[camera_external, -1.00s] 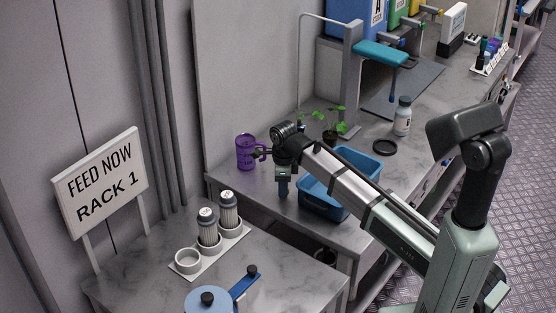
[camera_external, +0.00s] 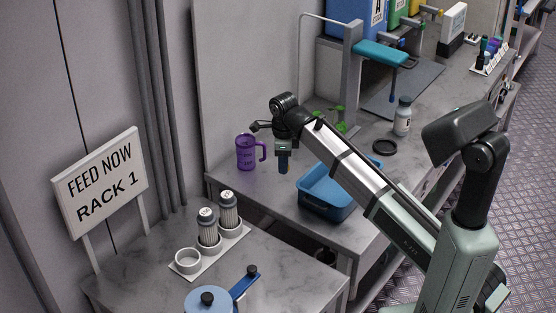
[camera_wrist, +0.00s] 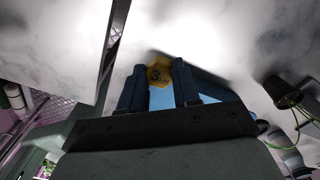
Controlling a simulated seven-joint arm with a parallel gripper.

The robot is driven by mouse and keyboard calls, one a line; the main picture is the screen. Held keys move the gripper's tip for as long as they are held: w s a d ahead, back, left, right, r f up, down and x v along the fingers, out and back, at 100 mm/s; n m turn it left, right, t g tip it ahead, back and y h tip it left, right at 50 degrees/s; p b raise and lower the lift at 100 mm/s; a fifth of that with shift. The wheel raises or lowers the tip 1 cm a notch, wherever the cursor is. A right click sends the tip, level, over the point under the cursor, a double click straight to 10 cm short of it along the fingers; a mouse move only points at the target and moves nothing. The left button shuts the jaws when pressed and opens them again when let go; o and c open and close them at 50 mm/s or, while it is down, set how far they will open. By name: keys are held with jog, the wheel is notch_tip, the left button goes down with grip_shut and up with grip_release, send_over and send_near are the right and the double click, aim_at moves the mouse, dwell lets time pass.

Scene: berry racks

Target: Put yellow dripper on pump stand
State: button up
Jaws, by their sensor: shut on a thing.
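The yellow dripper (camera_wrist: 159,73), marked with a 3, sits between the two fingers of my gripper (camera_wrist: 160,88) in the wrist view, and the fingers are shut on it. In the external view my gripper (camera_external: 283,168) points down, between the purple mug and the blue tray. The dripper cannot be made out there. A grey upright stand with a teal head (camera_external: 382,52) rises at the back of the bench; I cannot tell for sure that it is the pump stand.
A purple mug (camera_external: 246,153) stands left of my gripper and a blue tray (camera_external: 322,210) stands right of it. A potted plant (camera_external: 339,118) is partly hidden behind my arm. A white bottle (camera_external: 403,117) and black ring (camera_external: 384,147) are further right.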

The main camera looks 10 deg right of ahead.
jog(key=shift+a+r, duration=0.2)
jog(key=shift+r, duration=1.2)
jog(key=shift+a+r, duration=0.2)
jog(key=shift+r, duration=1.15)
jog(key=s+a+n, duration=0.3)
jog(key=s+a, duration=0.2)
jog(key=a, duration=0.9)
jog(key=s+a+n, duration=0.2)
jog(key=s+a, duration=0.3)
jog(key=a, duration=0.8)
jog(key=s+a+n, duration=0.3)
jog(key=s+a, duration=0.2)
jog(key=a, duration=0.9)
jog(key=shift+f, duration=10.5)
jog(key=o, duration=1)
jog(key=shift+f, duration=0.15)
notch_tip(320, 180, up, 12)
jog(key=shift+r, duration=0.2)
